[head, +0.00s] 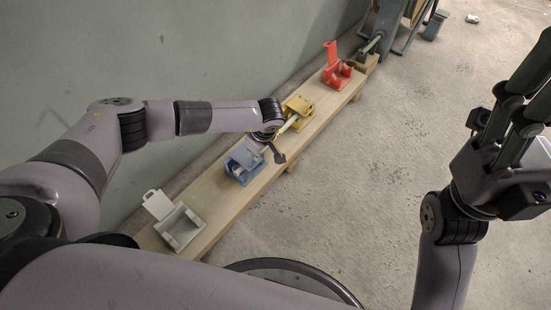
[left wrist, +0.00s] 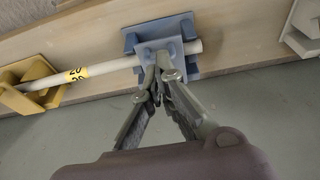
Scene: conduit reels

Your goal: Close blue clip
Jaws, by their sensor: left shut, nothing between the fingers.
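The blue clip (head: 236,170) is fixed on the wooden board, between the yellow and grey clips. In the left wrist view, a blue part of the clip (left wrist: 147,49) lies across the white conduit (left wrist: 108,67), whose end sticks out past the clip. I cannot tell whether the lid is latched. My left gripper (left wrist: 163,73) is shut and empty, its fingertips at the edge of the blue clip, touching or very close. In the head view, the left hand partly hides the clip. My right gripper (head: 520,90) is raised at the right, cut off by the frame, away from the clips.
The yellow clip (head: 299,106) holds the conduit. The red clip (head: 338,75) and grey clip (head: 181,228) stand with lids up. The wooden board (head: 218,214) runs along the wall. A grey bin (head: 434,26) stands at the back. The floor right of the board is clear.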

